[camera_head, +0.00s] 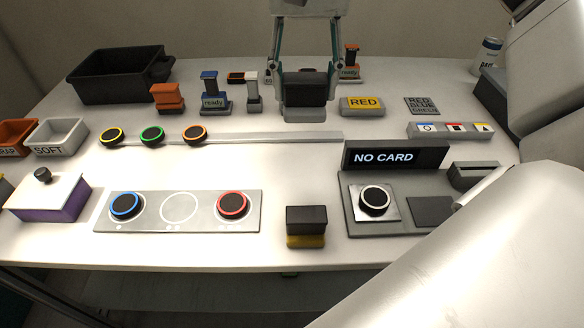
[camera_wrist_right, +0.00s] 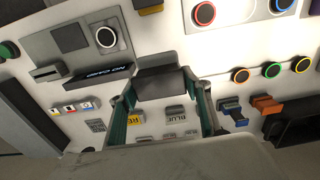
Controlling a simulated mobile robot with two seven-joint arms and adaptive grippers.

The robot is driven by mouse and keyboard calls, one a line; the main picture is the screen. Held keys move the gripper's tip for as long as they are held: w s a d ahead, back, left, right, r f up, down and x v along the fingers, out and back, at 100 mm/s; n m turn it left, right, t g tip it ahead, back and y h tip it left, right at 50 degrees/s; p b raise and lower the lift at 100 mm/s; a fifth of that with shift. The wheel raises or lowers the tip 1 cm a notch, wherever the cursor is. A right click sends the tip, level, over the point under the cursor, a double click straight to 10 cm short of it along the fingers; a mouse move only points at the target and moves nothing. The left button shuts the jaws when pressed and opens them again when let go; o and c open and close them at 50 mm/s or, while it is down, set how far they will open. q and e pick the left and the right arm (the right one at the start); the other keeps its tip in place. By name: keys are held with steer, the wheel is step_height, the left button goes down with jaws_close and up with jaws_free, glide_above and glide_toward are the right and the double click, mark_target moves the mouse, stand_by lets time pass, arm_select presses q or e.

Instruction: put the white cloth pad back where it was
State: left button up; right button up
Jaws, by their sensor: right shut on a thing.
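My right gripper (camera_head: 306,92) is shut on a block with a dark upper part and a pale grey lower part, which I take for the white cloth pad (camera_head: 305,114). It is at the back middle of the table, behind the grey rail. In the wrist view the dark block (camera_wrist_right: 162,84) sits between the two fingers of my right gripper (camera_wrist_right: 163,110). I cannot tell whether its underside touches the table. A similar dark block with a yellow base (camera_head: 306,240) stands near the front edge. My left gripper is not in view.
A yellow RED block (camera_head: 362,105) is right of the held pad; a white-handled stamp (camera_head: 253,92) and a blue stamp (camera_head: 210,95) are left. The grey rail (camera_head: 270,138) crosses in front. The NO CARD display (camera_head: 395,156) stands right. White table (camera_head: 290,170) is clear mid-front.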

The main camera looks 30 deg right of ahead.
step_height(320, 180, down, 18)
steer(key=b, duration=0.3)
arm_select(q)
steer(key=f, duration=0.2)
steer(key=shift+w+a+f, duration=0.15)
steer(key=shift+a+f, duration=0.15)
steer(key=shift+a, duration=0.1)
arm_select(e)
steer(key=shift+r, duration=0.15)
steer(key=o, duration=1)
